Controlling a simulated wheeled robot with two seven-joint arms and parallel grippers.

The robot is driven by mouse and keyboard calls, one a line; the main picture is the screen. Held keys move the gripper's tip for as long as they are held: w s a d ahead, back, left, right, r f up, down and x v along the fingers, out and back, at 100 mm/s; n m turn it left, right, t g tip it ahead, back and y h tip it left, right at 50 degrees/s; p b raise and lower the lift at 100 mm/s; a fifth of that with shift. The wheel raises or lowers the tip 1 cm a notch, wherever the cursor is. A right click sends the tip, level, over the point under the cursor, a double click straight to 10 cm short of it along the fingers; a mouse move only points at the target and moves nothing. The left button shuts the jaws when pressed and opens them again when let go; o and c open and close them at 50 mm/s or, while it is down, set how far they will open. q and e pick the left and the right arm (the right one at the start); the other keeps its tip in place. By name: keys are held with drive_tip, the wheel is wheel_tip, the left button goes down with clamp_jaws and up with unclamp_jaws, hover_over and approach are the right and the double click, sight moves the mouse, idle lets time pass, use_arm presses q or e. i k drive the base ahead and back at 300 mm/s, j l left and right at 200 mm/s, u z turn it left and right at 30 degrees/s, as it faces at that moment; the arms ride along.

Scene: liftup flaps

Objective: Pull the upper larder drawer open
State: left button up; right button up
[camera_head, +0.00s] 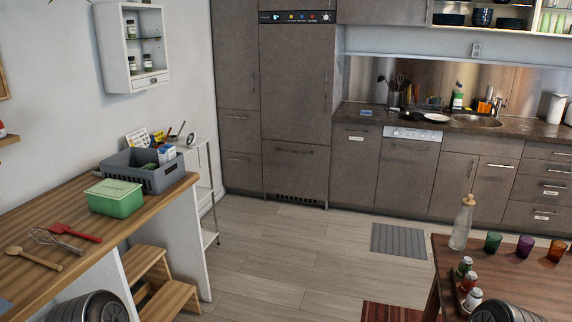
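The tall narrow grey-brown larder cabinet (235,55) stands against the back wall, left of the wide panelled unit. Below its tall door are two stacked fronts with bar handles. The upper larder drawer (240,131) has its handle (236,117) near its top edge. The lower drawer (243,172) sits under it. Both fronts look flush and closed. Neither of my grippers is in view; only rounded parts of my arms show at the bottom left and bottom right edges.
Free floor (270,245) lies before the larder. A white rack (207,190) stands just left of it. A wooden counter (90,240) with a grey crate (150,178) and a step stool (160,285) are on the left. A wooden table (520,280) is at right.

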sight(241, 130)
drive_tip(key=i, duration=5.35)
drive_tip(key=i+u, duration=0.25)
drive_tip(key=i, duration=0.2)
drive_tip(key=i+l+u, duration=0.3)
drive_tip(key=i, duration=0.15)
drive_tip(key=i+l+u, duration=0.25)
drive_tip(key=i, duration=0.2)
